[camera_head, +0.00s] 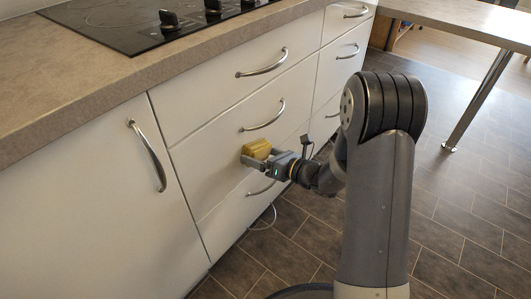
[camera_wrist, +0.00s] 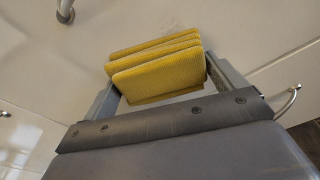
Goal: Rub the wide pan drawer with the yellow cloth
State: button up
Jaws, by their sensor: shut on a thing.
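The yellow cloth (camera_head: 257,148) is a folded, layered pad, and it also shows in the wrist view (camera_wrist: 160,75). My gripper (camera_head: 262,159) is shut on it, with one finger at each side of the pad in the wrist view. The cloth is at the white front of the middle wide drawer (camera_head: 215,158), below that drawer's bar handle (camera_head: 265,117). It looks very close to the front; I cannot tell for certain whether it touches. Part of the drawer front is hidden behind the cloth and my gripper.
Another wide drawer (camera_head: 205,90) lies above, and a lower one has a handle (camera_head: 262,189). A cabinet door (camera_head: 95,200) with a tall handle is at left. The worktop (camera_head: 150,68) holds a black hob (camera_head: 130,22). A table (camera_head: 470,22) stands at upper right. Open tiled floor (camera_head: 460,225) lies right.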

jog(key=shift+s, duration=0.1)
jog(key=shift+f+v, duration=0.2)
jog(key=shift+v, duration=1.25)
jog(key=shift+f+v, duration=0.2)
jog(key=shift+v, duration=1.25)
jog(key=shift+s, duration=0.2)
jog(key=v, duration=0.2)
jog(key=shift+s+d+f, duration=0.1)
jog(key=shift+s+d, duration=0.2)
jog(key=shift+d, duration=0.05)
jog(key=shift+a, duration=0.1)
jog(key=shift+w+r+x, duration=0.1)
jog(key=shift+r+x, duration=0.05)
jog(key=shift+x, duration=1)
jog(key=shift+w+r+x, duration=0.1)
jog(key=shift+r+x, duration=0.05)
jog(key=shift+x, duration=0.95)
jog(key=shift+w+r+x, duration=0.1)
jog(key=shift+r+x, duration=0.1)
jog(key=shift+x, duration=0.95)
jog(key=shift+x, duration=0.9)
